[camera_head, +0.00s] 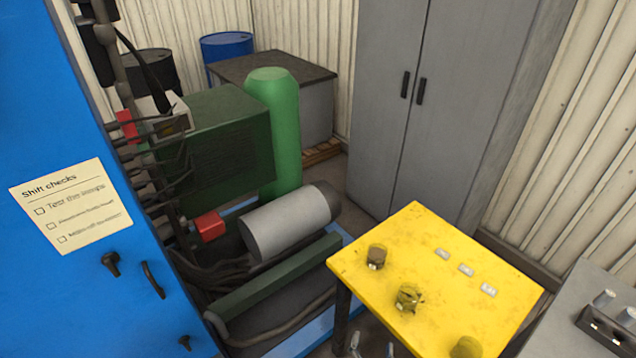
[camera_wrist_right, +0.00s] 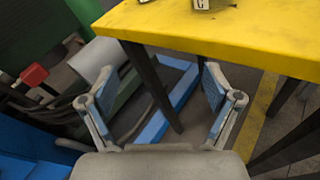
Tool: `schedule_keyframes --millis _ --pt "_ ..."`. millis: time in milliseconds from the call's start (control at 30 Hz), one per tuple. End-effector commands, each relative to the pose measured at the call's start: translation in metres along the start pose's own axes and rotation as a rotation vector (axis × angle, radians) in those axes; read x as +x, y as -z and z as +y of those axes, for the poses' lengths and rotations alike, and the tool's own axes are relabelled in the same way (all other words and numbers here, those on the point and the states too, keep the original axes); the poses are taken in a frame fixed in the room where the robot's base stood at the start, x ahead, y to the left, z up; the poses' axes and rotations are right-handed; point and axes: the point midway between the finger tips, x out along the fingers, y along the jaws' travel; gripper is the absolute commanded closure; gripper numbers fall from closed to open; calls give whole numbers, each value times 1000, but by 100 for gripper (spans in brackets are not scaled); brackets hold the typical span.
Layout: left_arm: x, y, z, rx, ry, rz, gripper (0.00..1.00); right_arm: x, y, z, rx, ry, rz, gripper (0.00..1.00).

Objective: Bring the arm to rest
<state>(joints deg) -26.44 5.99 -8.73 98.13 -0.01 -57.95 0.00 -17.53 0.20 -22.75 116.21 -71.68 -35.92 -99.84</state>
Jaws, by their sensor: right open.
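My right gripper (camera_head: 372,347) shows at the bottom edge of the head view, just in front of the near left edge of the yellow table (camera_head: 420,255). In the right wrist view my right gripper (camera_wrist_right: 158,88) is open, with its two fingers spread wide and nothing between them. The yellow table top (camera_wrist_right: 225,38) lies beyond and above the fingertips in that view. The gripper is apart from the things on the table. My left gripper is in neither view.
On the table stand a brown lump (camera_head: 376,256), a yellowish knobbly piece (camera_head: 408,297) and another piece (camera_head: 467,347), near several small white labels (camera_head: 466,270). A blue panel (camera_head: 60,110) stands left, a grey cabinet (camera_head: 440,100) behind, a grey bench (camera_head: 590,290) right.

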Motion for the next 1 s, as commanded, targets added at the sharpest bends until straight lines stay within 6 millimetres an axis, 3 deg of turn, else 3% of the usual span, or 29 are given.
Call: schedule_keyframes --millis 267,433,600,700,833,1000 --pt "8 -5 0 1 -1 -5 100 -5 83 -42 426 132 219 11" --pt "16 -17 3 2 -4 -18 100 -24 158 -87 836 352 374 11" --pt "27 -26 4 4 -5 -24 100 -82 256 -154 1430 834 448 11" --pt "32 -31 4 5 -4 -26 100 -123 297 -185 1725 1146 384 11" --pt "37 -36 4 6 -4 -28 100 -164 328 -209 1968 1456 247 11" --pt "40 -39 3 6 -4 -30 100 -184 341 -218 2078 1613 146 11"
